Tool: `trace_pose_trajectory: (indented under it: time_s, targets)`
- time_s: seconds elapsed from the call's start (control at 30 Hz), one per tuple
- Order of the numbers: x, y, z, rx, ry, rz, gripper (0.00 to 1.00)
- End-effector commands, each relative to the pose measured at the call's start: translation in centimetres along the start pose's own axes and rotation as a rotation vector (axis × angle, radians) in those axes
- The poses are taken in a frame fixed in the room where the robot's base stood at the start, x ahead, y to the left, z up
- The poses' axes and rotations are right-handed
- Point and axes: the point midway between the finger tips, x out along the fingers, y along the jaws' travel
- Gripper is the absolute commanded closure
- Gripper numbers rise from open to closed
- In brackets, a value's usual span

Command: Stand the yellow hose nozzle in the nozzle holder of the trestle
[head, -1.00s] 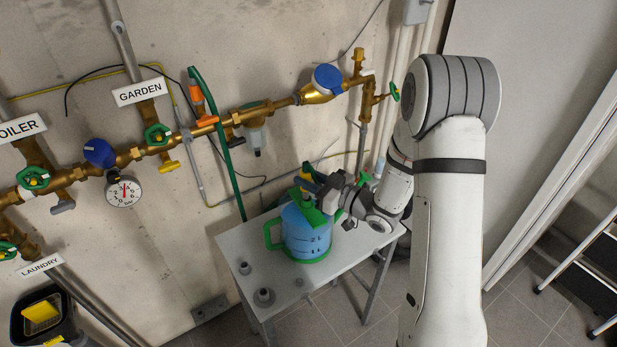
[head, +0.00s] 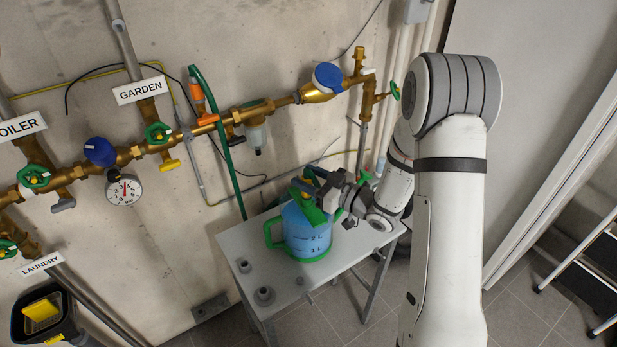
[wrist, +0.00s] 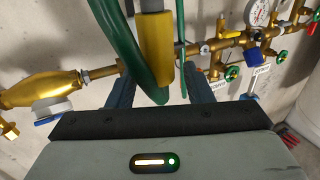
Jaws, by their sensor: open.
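A yellow cylindrical piece with a grey collar, apparently the hose nozzle (wrist: 155,48), shows between my gripper's fingers in the wrist view. A thick green curve passes close beside it. In the head view my gripper (head: 316,182) is just above a blue jug with green trim, and a little yellow shows at its tip. My gripper is open, with its fingers apart on either side of the yellow piece. I cannot tell for sure which is the nozzle holder.
The blue jug (head: 303,237) stands on the trestle under my gripper. Brass pipework with valves (head: 155,148) and a green hose (head: 228,150) run along the wall behind. A black bin (head: 62,320) is at the lower left. The trestle's front right is clear.

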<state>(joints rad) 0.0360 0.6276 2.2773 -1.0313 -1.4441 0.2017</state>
Motion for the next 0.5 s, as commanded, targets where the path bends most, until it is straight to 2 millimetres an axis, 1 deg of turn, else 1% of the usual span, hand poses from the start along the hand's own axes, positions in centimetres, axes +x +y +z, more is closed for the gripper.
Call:
trace_pose_trajectory:
  time_s: [0.17,0.3,0.4,0.5]
  targets:
    - [-3.3,0.2,0.3,0.0,0.0,0.007,0.54]
    - [-6.5,0.1,0.2,-0.002,0.001,0.006,0.54]
    - [-8.4,0.2,0.2,-0.001,0.0,0.007,0.54]
    - [-10.0,0.1,0.1,-0.001,0.0,0.005,0.54]
